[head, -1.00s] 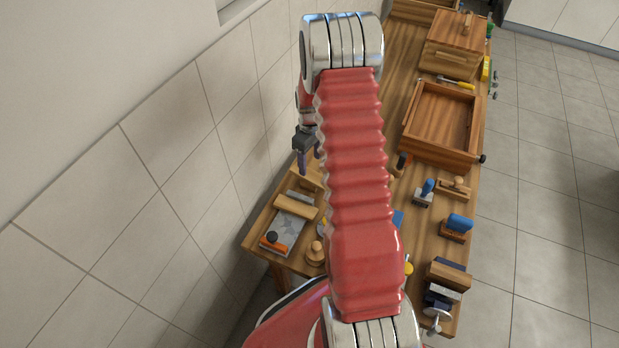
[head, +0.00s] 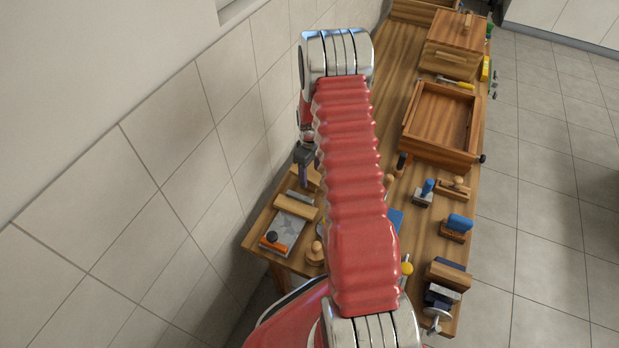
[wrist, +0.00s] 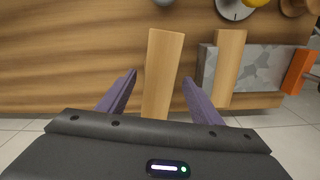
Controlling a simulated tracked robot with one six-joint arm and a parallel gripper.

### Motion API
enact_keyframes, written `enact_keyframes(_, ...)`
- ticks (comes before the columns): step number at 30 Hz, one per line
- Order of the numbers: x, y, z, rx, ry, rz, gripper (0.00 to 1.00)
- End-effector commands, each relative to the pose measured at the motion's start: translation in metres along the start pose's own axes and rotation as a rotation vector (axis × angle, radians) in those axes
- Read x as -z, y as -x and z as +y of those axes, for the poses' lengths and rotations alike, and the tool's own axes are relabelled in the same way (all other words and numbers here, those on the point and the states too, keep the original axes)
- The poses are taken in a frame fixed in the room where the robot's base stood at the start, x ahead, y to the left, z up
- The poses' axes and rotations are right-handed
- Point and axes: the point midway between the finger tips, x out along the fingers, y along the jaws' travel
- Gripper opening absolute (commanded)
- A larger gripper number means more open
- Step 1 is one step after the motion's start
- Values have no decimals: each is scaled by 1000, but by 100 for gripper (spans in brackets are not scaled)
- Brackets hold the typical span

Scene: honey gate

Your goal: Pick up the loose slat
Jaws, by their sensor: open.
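A plain pale wooden slat (wrist: 162,75) lies between my open fingers in the wrist view, its near end close to the gripper body. The fingers stand apart from its two sides. In the head view this slat (head: 309,178) is partly hidden by my gripper (head: 304,172). My purple-fingered gripper (wrist: 160,79) is open and empty. A second wooden slat (wrist: 229,67) lies across a grey mottled plate to the right. It also shows in the head view (head: 294,207). I cannot tell how high the fingers are above the bench.
The wooden bench (head: 398,62) runs along the tiled wall. An orange block (wrist: 299,73) sits at the end of the grey plate (wrist: 262,68). A wooden tray (head: 440,118) and several stamps and tools stand further along. Bare wood (wrist: 70,60) is left of the slat.

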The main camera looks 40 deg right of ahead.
Motion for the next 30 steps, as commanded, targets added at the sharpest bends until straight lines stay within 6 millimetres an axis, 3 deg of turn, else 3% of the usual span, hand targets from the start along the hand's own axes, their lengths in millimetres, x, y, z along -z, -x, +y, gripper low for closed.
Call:
enact_keyframes(16,0,-1,0,0,0,0,59)
enact_keyframes(30,0,-1,0,0,1,0,27)
